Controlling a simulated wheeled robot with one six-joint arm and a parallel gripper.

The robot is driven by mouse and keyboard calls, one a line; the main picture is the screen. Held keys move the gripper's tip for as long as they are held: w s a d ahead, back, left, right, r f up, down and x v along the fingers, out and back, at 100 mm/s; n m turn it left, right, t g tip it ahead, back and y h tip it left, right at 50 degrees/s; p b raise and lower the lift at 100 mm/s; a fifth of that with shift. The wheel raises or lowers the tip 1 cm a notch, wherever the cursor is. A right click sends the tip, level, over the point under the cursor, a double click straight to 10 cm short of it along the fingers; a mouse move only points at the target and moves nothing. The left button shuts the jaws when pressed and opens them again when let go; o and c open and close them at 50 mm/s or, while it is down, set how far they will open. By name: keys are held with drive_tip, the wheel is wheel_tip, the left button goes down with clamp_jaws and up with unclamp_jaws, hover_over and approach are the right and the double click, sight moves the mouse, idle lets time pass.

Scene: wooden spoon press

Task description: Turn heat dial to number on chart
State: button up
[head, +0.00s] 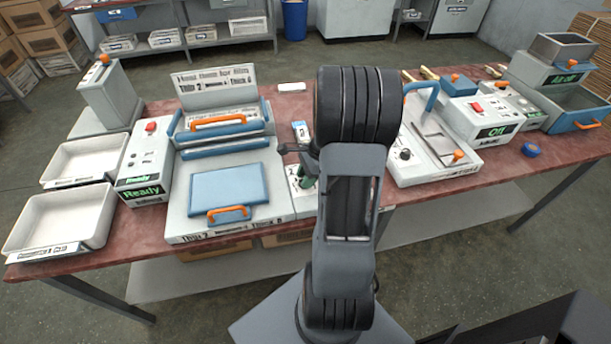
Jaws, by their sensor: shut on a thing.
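The press (200,205) stands left of centre on the table, with a blue plate and orange handles. The chart (215,87) is a white printed board standing behind it; its small print is hard to read surely. A narrow white control box (304,203) adjoins the press on the right, with a green part on top. My gripper (303,168) shows only as a dark piece at the left of my arm, low over this box. It is shut on what seems to be the heat dial, which my arm and gripper mostly hide. The dial's pointer and number cannot be seen.
A box (145,165) with a red switch and a green "Ready" display stands left of the press, beside two white trays (62,218). Right of my arm are a white fixture (430,150) with a blue handle and a box (480,118) reading "Off".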

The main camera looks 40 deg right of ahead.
idle(0.4)
drive_tip(key=o, duration=0.9)
drive_tip(key=shift+r, duration=0.1)
drive_tip(key=v, duration=1.3)
drive_tip(key=shift+d+r+p, duration=0.2)
drive_tip(key=shift+r+p, duration=0.05)
drive_tip(key=shift+p, duration=0.1)
